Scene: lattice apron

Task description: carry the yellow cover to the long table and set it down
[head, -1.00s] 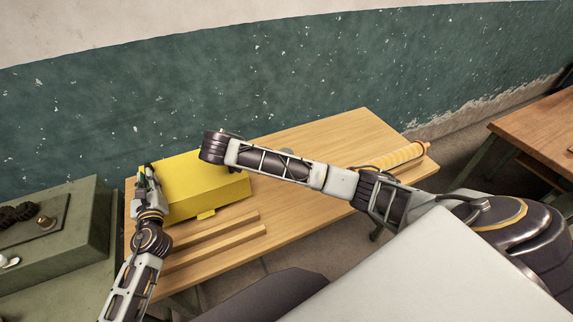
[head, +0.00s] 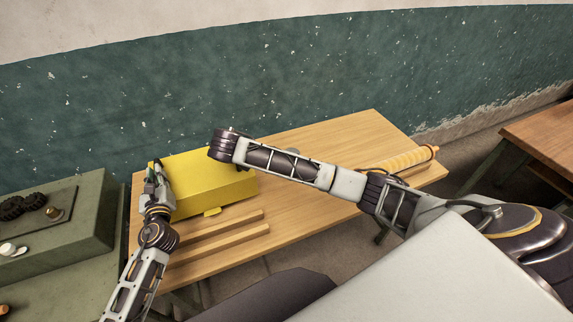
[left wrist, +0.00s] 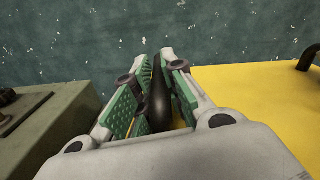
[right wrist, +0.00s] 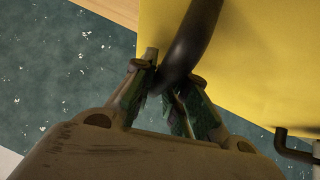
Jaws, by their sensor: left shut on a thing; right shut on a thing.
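The yellow cover (head: 205,178) is a box-like shape at the left end of the wooden long table (head: 330,140) in the head view. I cannot tell whether it touches the tabletop. My left gripper (head: 156,172) is at the cover's left side. In the left wrist view, my left gripper (left wrist: 160,65) is shut on a dark handle (left wrist: 158,100) beside the yellow surface (left wrist: 245,90). In the right wrist view, my right gripper (right wrist: 166,82) is shut on a dark curved handle (right wrist: 192,40) against the yellow surface (right wrist: 265,60). My right fingertips are hidden behind the arm in the head view.
Two wooden strips (head: 225,238) lie along the table's front left. An orange ribbed roll (head: 408,160) lies at its right end. A green cabinet (head: 75,225) with small parts on top stands close at left. Another wooden table (head: 545,130) is at right.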

